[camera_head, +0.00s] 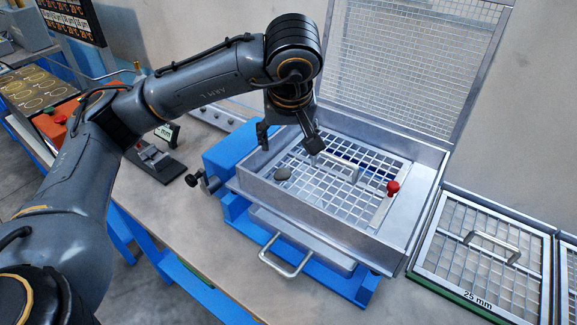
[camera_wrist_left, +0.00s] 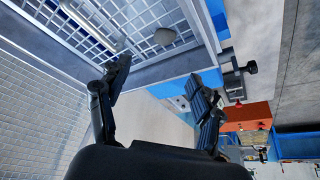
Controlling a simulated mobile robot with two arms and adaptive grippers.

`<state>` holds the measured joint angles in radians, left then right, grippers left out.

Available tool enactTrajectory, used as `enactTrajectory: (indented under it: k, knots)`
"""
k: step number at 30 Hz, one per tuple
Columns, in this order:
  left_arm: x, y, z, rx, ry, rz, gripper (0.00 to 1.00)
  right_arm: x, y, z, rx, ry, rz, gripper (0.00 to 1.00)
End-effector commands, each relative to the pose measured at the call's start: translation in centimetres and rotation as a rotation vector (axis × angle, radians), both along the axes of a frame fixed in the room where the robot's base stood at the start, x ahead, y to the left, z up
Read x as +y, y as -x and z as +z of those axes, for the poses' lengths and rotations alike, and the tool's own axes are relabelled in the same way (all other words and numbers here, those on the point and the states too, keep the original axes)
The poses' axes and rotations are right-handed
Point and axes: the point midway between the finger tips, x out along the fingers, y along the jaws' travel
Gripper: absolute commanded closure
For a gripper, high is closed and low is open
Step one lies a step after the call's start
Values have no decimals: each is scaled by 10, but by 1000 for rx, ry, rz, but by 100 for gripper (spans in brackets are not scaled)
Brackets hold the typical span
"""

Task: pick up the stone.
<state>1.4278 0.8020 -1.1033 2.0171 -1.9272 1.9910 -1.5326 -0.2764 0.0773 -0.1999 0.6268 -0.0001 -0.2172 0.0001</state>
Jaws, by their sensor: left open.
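The stone (camera_head: 282,174) is a small grey lump lying on the wire mesh inside the sieve frame (camera_head: 262,194), near its left side. My left gripper (camera_head: 289,141) is open and empty, pointing down above the left back part of the sieve. In the left wrist view its two spread fingers (camera_wrist_left: 157,78) are apart from the stone, which lies beyond them. My right gripper is in neither view.
A spare 25 mm frame (camera_head: 480,262) lies at right. A small black device (camera_head: 155,160) stands at left. Bare table lies in front.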

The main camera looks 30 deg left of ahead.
Motion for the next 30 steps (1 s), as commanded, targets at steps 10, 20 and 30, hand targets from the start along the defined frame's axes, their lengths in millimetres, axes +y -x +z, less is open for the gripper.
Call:
enactTrajectory:
  k: [10, 20, 30]
  knots:
    - [13, -19, -59, 5, 1, 1, 34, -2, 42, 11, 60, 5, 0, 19]
    - [19, -23, -87, 8, 0, 0, 34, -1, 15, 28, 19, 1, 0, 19]
    - [25, -31, -121, 2, 1, -2, 34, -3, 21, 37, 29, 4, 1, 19]
